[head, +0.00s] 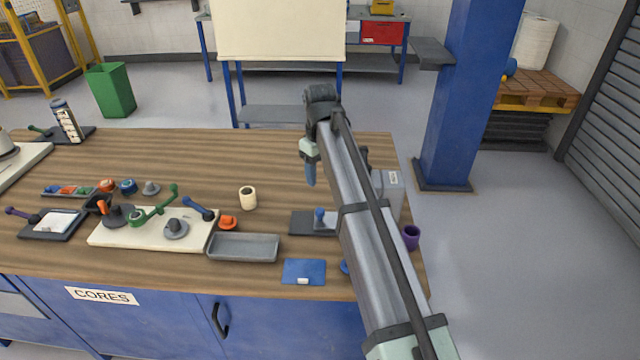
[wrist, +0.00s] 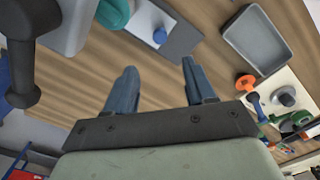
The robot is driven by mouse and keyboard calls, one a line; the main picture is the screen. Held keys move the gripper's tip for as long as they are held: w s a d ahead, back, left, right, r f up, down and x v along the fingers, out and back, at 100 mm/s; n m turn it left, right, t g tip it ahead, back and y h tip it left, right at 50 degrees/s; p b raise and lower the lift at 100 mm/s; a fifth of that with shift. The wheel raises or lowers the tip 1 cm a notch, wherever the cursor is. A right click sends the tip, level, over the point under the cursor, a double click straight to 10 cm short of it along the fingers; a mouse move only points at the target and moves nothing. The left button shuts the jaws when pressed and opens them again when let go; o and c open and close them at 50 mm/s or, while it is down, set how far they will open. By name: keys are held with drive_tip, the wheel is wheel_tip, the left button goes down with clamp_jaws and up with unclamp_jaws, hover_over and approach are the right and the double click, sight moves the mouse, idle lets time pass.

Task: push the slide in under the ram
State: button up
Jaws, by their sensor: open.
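The slide (head: 326,229) is a light grey plate with a blue knob (head: 319,213). It lies on a dark base plate (head: 299,223) on the bench, left of my arm. In the wrist view the slide (wrist: 148,20) and its blue knob (wrist: 159,36) show beyond my fingertips. A grey press body (head: 390,195) stands behind my arm, mostly hidden. I cannot make out the ram clearly; a teal round part (wrist: 113,12) shows beside the slide. My gripper (head: 310,178) is open and empty above the bench, apart from the slide; its two fingers (wrist: 159,66) are spread.
A grey tray (head: 243,247), a blue pad (head: 303,271) and a cream cup (head: 248,197) are near the slide. A cream board (head: 105,232) with handled parts lies further left. A purple cup (head: 411,237) stands at the right edge. The bench's back middle is clear.

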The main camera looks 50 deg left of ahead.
sight(320, 210)
drive_tip(key=shift+r, duration=0.55)
drive_tip(key=shift+t, duration=0.3)
wheel_tip(320, 210, down, 14)
drive_tip(key=shift+r, duration=0.1)
idle(0.4)
drive_tip(key=shift+c, duration=0.5)
clamp_jaws()
